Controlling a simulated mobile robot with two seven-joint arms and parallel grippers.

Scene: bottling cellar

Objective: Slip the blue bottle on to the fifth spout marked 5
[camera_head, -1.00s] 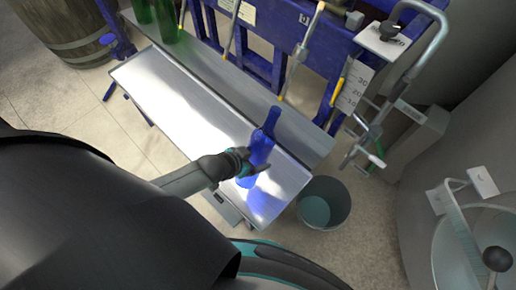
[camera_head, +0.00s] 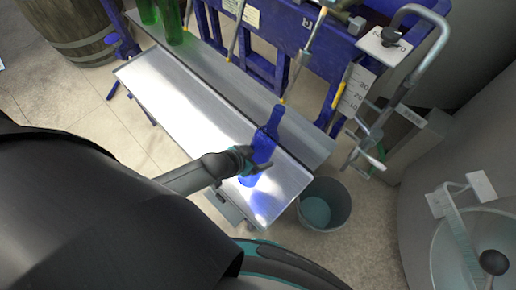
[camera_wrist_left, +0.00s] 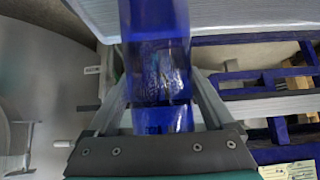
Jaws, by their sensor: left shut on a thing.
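The blue bottle (camera_head: 264,147) is held tilted above the steel tray (camera_head: 165,98), its mouth pointing up and right. My left gripper (camera_head: 255,163) is shut around its body. The bottle's mouth is close to the yellow tip of a spout (camera_head: 293,74); I cannot tell whether they touch or whether the tip is inside. No number 5 is readable on this spout. In the left wrist view the bottle (camera_wrist_left: 155,60) stands between the two fingers of the gripper (camera_wrist_left: 160,110); its mouth is out of frame. My right gripper is not in view.
Green bottles (camera_head: 174,25) stand at the far left by other spouts. A blue frame (camera_head: 262,62) carries the spouts. A grey bucket (camera_head: 324,205) stands on the floor right of the tray. A measuring scale (camera_head: 357,87) and bent pipe are at right. A barrel (camera_head: 72,30) is at top left.

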